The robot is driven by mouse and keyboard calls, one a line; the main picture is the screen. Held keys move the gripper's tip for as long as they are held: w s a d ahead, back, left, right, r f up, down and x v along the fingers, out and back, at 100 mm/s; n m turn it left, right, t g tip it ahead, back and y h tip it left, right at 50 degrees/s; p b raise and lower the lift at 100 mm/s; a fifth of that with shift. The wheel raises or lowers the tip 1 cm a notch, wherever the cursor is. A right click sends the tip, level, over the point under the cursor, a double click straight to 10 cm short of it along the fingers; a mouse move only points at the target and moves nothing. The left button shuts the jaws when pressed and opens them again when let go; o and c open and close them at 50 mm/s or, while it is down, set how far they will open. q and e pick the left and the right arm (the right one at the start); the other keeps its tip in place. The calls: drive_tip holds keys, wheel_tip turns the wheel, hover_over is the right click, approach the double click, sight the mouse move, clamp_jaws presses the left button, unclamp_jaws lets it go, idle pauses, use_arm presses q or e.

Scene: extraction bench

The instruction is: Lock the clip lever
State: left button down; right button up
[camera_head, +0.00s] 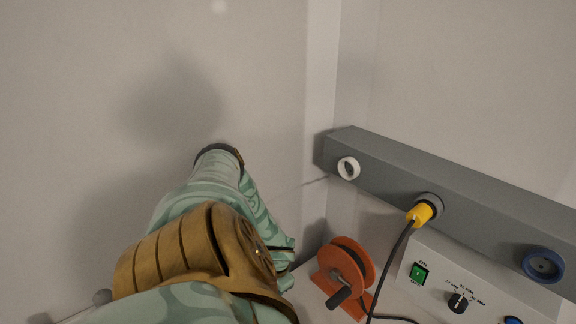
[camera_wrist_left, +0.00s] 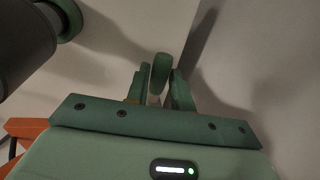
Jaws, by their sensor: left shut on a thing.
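In the left wrist view my left gripper (camera_wrist_left: 160,88) has its two green fingers close together on a rounded green piece (camera_wrist_left: 160,72). The piece stands up between the fingertips. It may be the clip lever, but I cannot tell for sure, nor whether it is locked. In the head view my mint-green and bronze left arm fills the lower left and hides the fingertips and what they hold. My right gripper is in neither view.
A grey rail (camera_head: 460,195) runs along the wall at right, with a white ring (camera_head: 348,168), a yellow plug (camera_head: 420,214) and a blue round fitting (camera_head: 543,264). An orange cable reel (camera_head: 338,270) stands beside a white control box (camera_head: 440,282). A dark cable hangs from the plug.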

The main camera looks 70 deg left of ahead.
use_arm(q)
drive_tip(key=shift+a, duration=0.15)
idle(0.3)
drive_tip(key=c, duration=1.2)
unclamp_jaws()
drive_tip(key=shift+s, duration=0.1)
drive_tip(key=shift+c, duration=0.2)
drive_tip(key=d+r+p, duration=0.1)
drive_tip(key=r+p, duration=0.1)
drive_tip(key=r, duration=0.6)
drive_tip(key=w+d+r+p, duration=0.1)
drive_tip(key=d+r+p, duration=0.1)
drive_tip(key=r, duration=0.6)
drive_tip(key=shift+p, duration=0.35)
